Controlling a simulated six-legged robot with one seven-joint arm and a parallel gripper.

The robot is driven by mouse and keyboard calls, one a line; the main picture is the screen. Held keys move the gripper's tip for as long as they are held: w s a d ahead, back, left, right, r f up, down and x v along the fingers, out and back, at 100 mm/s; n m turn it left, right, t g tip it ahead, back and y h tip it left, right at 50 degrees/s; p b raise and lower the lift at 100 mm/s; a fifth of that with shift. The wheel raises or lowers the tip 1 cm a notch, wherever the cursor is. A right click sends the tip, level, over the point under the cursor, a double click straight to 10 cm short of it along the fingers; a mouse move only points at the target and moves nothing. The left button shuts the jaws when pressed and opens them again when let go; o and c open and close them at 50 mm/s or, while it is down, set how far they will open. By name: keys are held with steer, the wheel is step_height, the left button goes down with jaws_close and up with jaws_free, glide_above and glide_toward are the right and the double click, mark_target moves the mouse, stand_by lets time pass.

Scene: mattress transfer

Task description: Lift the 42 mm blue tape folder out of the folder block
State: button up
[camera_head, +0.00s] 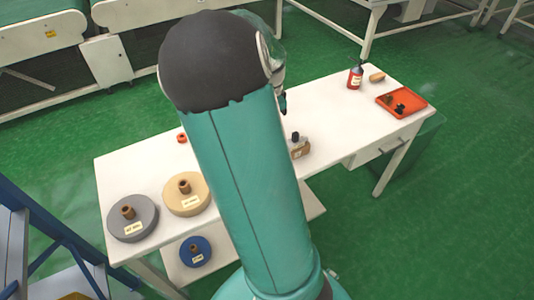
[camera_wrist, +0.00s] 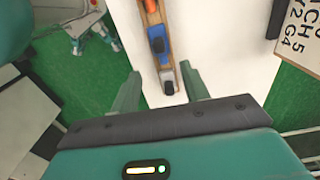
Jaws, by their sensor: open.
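The folder block (camera_wrist: 164,62) is a narrow wooden strip in the wrist view, running from the top edge down to the middle. A blue folder (camera_wrist: 157,45) sits in it, between an orange piece (camera_wrist: 150,6) above and a grey-black piece (camera_wrist: 168,87) below. Size marks are not readable. My gripper (camera_wrist: 160,70) is open, its two teal fingers apart on either side of the block's lower end in the picture. Nothing is between them in grip. In the head view the wooden block (camera_head: 300,151) is partly hidden behind my arm, and the blue folder does not show there.
A white table (camera_head: 338,112) carries grey (camera_head: 132,222) and beige (camera_head: 187,197) rolls at left. A red bottle (camera_head: 355,78) and an orange tray (camera_head: 402,101) stand at right. A blue roll (camera_head: 196,251) lies on the lower shelf. A lettered board (camera_wrist: 300,35) is at the wrist view's right.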

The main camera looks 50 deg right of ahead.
step_height(320, 180, down, 5)
steer(key=shift+r, duration=0.15)
steer(key=shift+a+f, duration=0.1)
steer(key=shift+f, duration=0.15)
steer(key=shift+s+d+f, duration=0.1)
steer(key=shift+f, duration=1.25)
steer(key=shift+d+f, duration=0.1)
steer(key=shift+f, duration=1.2)
jaws_close()
